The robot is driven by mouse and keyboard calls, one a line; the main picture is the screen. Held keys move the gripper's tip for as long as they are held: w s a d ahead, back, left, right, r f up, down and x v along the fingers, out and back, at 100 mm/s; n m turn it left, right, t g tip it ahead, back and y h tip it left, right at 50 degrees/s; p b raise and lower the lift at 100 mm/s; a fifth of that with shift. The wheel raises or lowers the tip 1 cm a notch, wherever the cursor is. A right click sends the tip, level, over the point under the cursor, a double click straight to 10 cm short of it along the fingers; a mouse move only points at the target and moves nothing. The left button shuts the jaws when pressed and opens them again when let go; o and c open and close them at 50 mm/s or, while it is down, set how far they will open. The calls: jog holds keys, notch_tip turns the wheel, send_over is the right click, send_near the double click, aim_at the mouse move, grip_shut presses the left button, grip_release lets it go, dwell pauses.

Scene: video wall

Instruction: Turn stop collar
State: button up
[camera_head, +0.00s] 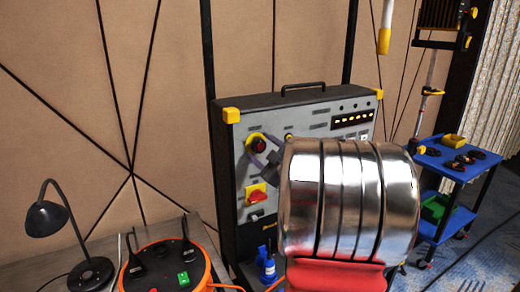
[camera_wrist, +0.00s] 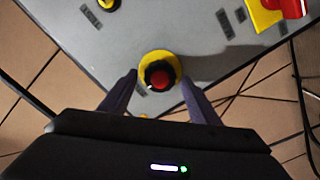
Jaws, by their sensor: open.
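The stop collar (camera_wrist: 147,60) is a yellow ring around a black and red button (camera_wrist: 162,77) on the grey face of the control panel. The collar also shows in the head view (camera_head: 251,136), at the panel's upper left. My gripper (camera_wrist: 158,78) is open, with one purple finger on each side of the collar and button in the wrist view. In the head view my gripper (camera_head: 264,151) is at the button, partly hidden by my shiny arm. Whether the fingers touch the collar I cannot tell.
A red switch on a yellow plate (camera_head: 256,195) is below the collar on the panel. A desk lamp (camera_head: 48,218) and a round orange-rimmed box (camera_head: 160,270) stand at left. A blue cart (camera_head: 458,160) with small bins stands at right.

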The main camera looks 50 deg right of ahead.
jog(key=shift+w+d, duration=0.1)
jog(key=shift+w, duration=0.15)
jog(key=shift+c, duration=0.5)
jog(key=c, duration=1)
jog(key=shift+o, duration=0.2)
jog(key=shift+m, duration=0.3)
jog(key=m, duration=0.3)
jog(key=shift+m, duration=2.3)
